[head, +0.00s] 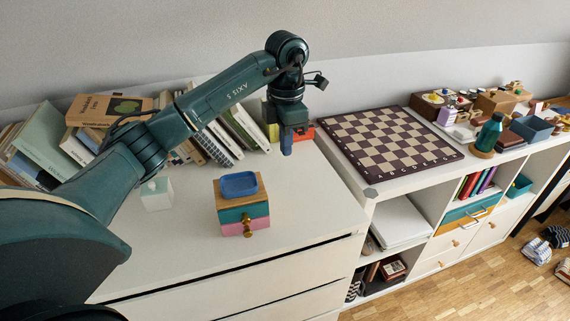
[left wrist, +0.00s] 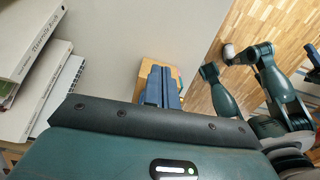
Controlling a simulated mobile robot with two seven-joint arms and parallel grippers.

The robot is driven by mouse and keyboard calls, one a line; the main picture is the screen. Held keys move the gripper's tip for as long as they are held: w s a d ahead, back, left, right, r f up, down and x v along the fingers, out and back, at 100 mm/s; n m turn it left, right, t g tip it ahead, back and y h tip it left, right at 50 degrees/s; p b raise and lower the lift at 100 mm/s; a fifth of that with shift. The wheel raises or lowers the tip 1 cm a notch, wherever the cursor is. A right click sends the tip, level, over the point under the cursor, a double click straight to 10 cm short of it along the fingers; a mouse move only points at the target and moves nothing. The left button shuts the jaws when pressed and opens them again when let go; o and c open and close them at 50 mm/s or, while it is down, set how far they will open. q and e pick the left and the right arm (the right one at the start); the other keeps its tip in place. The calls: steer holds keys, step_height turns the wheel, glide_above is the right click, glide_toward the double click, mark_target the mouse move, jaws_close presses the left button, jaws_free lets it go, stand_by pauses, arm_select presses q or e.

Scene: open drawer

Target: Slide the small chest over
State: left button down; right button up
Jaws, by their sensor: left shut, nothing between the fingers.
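The small chest (head: 231,218) stands upright on the white dresser top, with a wooden top, a teal drawer, a pink drawer and brass knobs facing front. A blue tray (head: 239,184) lies on it. My left gripper (head: 287,150) is shut and empty, pointing down above the dresser, behind and to the right of the chest, apart from it. My right gripper is not seen.
A white lidded box (head: 157,194) stands left of the chest. Books (head: 225,138) line the wall behind. A chessboard (head: 388,143) lies on the lower shelf unit to the right. The dresser top right of the chest is clear to its edge.

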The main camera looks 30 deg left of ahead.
arm_select(q)
steer(key=f, duration=1)
steer(key=shift+s+d, duration=0.1)
steer(key=shift+s, duration=0.15)
steer(key=s+a, duration=0.1)
steer(key=s+a+p, duration=0.1)
steer(key=shift+s+a+r, duration=0.1)
steer(key=shift+s+r, duration=0.2)
steer(key=shift+s, duration=0.05)
steer(key=shift+s+a, duration=0.15)
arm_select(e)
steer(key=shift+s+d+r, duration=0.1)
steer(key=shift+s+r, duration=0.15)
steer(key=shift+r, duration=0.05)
arm_select(q)
steer(key=shift+s+a, duration=0.1)
